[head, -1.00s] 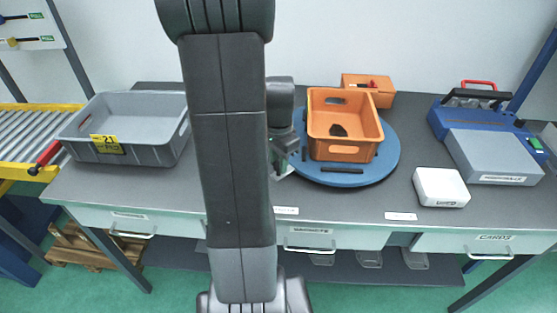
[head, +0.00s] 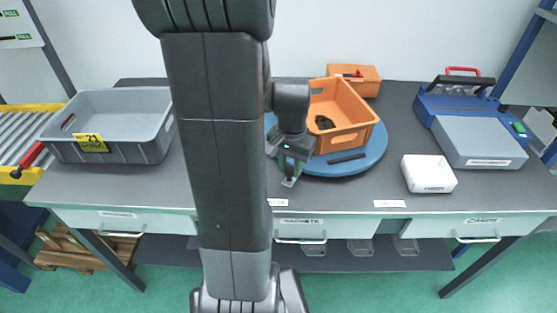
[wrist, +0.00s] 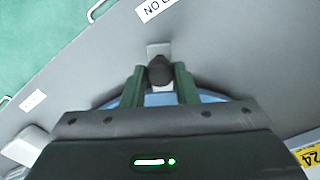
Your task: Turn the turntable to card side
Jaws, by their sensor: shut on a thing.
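The blue round turntable (head: 372,152) lies on the grey workbench, partly hidden behind my arm. An orange crate (head: 345,140) sits on it, turned at an angle, with a dark lump (head: 325,122) inside. A black bar (head: 347,158) lies on the turntable in front of the crate. My gripper (head: 289,172) is at the turntable's near left edge. In the wrist view, its two green fingers (wrist: 160,78) are shut on a dark knob (wrist: 160,68) at the turntable's rim. Blue of the turntable (wrist: 208,96) shows behind the fingers.
A grey bin (head: 115,150) stands on the left of the bench (head: 390,185). A small orange box (head: 368,82) is behind the turntable. A white box (head: 428,174) and a blue-grey case (head: 480,145) are to the right. The drawer marked CARDS (head: 482,222) is at the front right.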

